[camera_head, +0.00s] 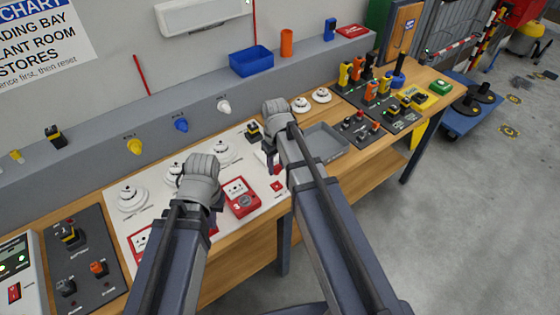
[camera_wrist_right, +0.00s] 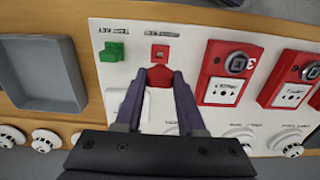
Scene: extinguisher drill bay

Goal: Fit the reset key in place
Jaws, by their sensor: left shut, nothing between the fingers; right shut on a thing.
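My right gripper (camera_wrist_right: 160,80) is shut on a small red piece, the reset key (camera_wrist_right: 159,75), seen between its fingertips in the right wrist view. Just beyond the tips is a small red square fitting (camera_wrist_right: 160,54) on the white panel; it also shows in the head view (camera_head: 277,185). The key appears close to this fitting; I cannot tell whether they touch. A green block (camera_wrist_right: 113,51) sits beside it on the panel. In the head view my right gripper (camera_head: 270,158) is partly hidden by its arm. My left gripper (camera_head: 213,208) is shut and empty above the panel, its fingers mostly hidden.
Red call points (camera_wrist_right: 228,72) stand beside the fitting, with white round detectors (camera_head: 131,198) along the panel. A grey tray (camera_wrist_right: 38,75) lies on the other side. Control boxes with levers (camera_head: 370,125) fill the bench's far right. A blue bin (camera_head: 250,61) stands on the ledge.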

